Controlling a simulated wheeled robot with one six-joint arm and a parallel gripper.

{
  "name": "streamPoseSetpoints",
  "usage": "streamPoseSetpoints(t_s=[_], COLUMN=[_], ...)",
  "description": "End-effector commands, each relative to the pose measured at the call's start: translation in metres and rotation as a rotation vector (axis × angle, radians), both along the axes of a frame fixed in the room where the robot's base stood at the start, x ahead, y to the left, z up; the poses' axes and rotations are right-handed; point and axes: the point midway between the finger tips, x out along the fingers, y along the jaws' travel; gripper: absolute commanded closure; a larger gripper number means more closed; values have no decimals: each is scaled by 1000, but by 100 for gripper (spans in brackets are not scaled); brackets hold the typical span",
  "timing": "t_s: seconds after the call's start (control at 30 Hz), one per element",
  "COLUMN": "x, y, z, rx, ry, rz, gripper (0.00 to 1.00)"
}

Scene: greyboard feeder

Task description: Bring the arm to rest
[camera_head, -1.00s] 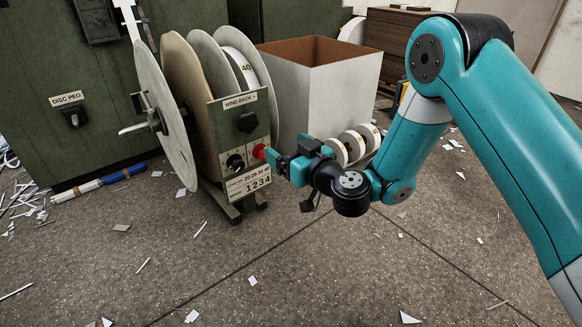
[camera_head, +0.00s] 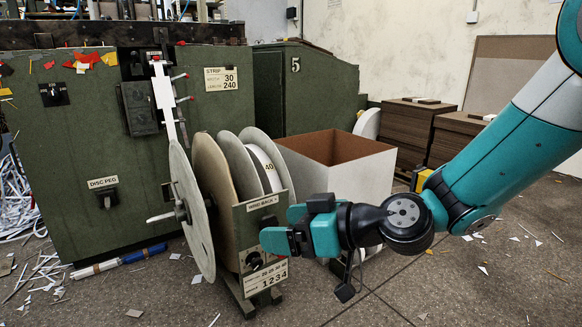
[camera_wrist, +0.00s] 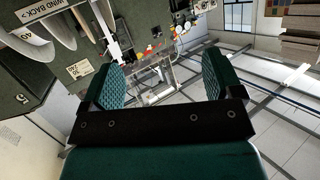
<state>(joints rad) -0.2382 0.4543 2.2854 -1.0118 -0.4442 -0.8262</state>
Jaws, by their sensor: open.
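My arm reaches in from the upper right in the head view, teal with black joints. My gripper (camera_head: 285,227) is open, its teal fingers pointing left in front of the wind-back stand (camera_head: 262,245) and covering part of its panel. I cannot tell whether it touches the panel. In the wrist view, my gripper (camera_wrist: 163,80) shows two ribbed green fingers spread wide with nothing between them. The stand carries large discs (camera_head: 192,215) and a white strip reel marked 40 (camera_head: 268,166).
An open cardboard box (camera_head: 345,176) stands close behind the gripper. A green machine (camera_head: 75,185) fills the left, and a green cabinet (camera_head: 310,85) stands behind. Stacked boards (camera_head: 405,130) are at the back right. Paper scraps litter the floor, which is otherwise open at lower right.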

Motion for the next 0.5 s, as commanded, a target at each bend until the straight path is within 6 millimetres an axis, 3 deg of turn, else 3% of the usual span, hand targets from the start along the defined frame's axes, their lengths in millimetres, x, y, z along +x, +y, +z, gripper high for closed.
streamPoseSetpoints(t_s=[0.03,0.1,0.3,0.5], x=[-24,-56,-127,-179], y=[-5,-19,-73,-126], z=[43,65,106,136], rx=[-65,-174,-451,-643], ry=[58,172,464,687], rz=[48,85,33,-123], gripper=[15,15,15,15])
